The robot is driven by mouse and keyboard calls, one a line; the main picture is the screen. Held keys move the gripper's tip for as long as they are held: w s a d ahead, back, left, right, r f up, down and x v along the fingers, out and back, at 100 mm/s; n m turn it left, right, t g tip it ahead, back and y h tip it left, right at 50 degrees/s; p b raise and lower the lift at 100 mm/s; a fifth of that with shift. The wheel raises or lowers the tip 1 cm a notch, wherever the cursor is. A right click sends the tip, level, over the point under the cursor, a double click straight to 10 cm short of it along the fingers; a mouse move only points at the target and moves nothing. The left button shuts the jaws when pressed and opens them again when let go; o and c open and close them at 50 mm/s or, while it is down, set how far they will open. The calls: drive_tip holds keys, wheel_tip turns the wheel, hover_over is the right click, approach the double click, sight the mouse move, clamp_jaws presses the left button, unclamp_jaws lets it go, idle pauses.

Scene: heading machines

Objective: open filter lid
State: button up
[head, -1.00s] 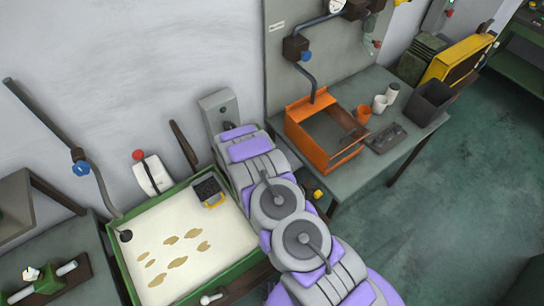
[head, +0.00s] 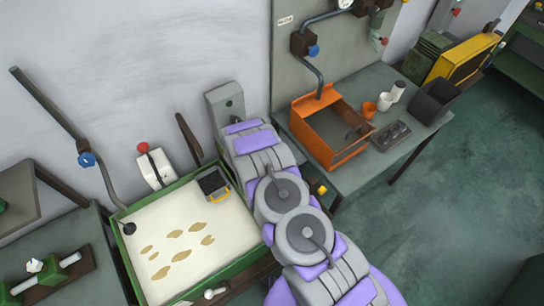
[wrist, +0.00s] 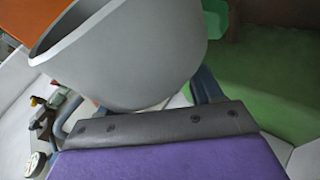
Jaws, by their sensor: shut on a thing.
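In the wrist view, my gripper (wrist: 140,108) is shut on a large pale grey, cup-shaped thing (wrist: 135,50) with a curved rim. The thing fills the upper middle of that view and hides the fingertips. I cannot tell from these frames whether it is the filter lid. In the head view, my purple and grey arm reaches up through the middle, and the gripper cannot be made out there. A dark box with a yellow handle (head: 214,186) sits in the back right corner of a green-rimmed tray (head: 125,262), left of my arm.
An orange open box (head: 325,155) stands on a grey table (head: 400,155), with small cups (head: 385,102), a dark bin (head: 432,100) and a dark plate (head: 391,135). A pipe with a blue knob (head: 86,160) rises behind the tray. Green floor (head: 440,240) is free at right.

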drive_tip(key=shift+s+d+f, duration=0.25)
drive_tip(key=shift+d+f, duration=0.15)
drive_tip(key=shift+d, duration=0.1)
drive_tip(key=shift+a+r, duration=0.3)
drive_tip(key=b+v, duration=0.1)
drive_tip(key=v, duration=1.6)
drive_tip(key=shift+w+a, duration=0.2)
drive_tip(key=shift+a, duration=0.3)
